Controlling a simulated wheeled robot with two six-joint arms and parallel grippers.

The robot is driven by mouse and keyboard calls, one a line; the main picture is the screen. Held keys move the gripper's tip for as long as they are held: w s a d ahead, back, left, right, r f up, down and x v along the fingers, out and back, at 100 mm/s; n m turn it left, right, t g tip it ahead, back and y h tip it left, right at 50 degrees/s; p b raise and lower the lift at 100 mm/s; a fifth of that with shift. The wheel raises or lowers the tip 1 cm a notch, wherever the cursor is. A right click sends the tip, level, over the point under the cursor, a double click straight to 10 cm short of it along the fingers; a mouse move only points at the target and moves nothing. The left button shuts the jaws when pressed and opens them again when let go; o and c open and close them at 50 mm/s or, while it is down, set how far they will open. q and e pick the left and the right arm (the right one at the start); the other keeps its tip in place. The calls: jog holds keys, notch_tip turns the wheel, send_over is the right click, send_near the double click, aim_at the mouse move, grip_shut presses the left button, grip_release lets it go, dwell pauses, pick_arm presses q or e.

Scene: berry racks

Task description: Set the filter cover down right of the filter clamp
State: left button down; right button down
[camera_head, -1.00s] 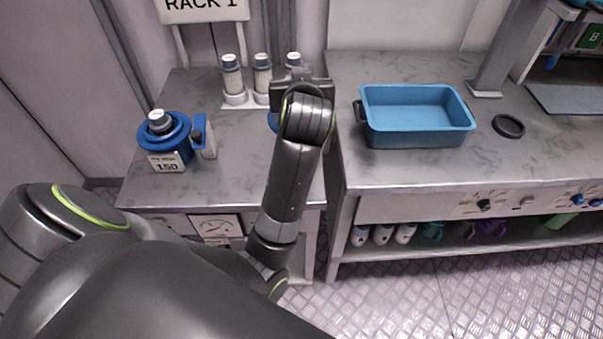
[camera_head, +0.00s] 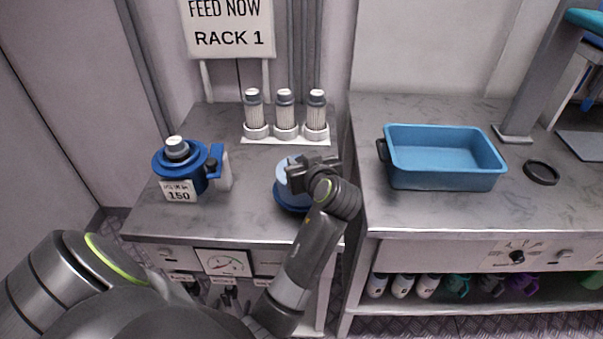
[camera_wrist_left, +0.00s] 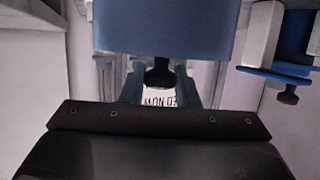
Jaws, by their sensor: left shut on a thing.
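The filter cover (camera_head: 289,199) is a blue round piece with a paler blue upper part. My left gripper (camera_head: 302,172) is shut on it over the front right of the left bench. In the left wrist view the held blue body (camera_wrist_left: 165,25) fills the top middle. I cannot tell whether its underside touches the bench. The filter clamp (camera_head: 222,168), with a blue and pale lever, is at the right side of the blue filter unit labelled 150 (camera_head: 180,155), left of the cover with bare bench between. My right gripper is not in view.
Several white filter cartridges (camera_head: 285,110) stand in a holder behind the cover. The right bench carries a blue bin (camera_head: 445,180) and a black ring (camera_head: 541,173).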

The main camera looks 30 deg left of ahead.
pick_arm(q)
jog(key=shift+f, duration=1.5)
jog(key=shift+f, duration=0.1)
jog(key=c, duration=1.2)
grip_release()
jog(key=shift+c, duration=0.2)
jog(key=shift+o, duration=0.7)
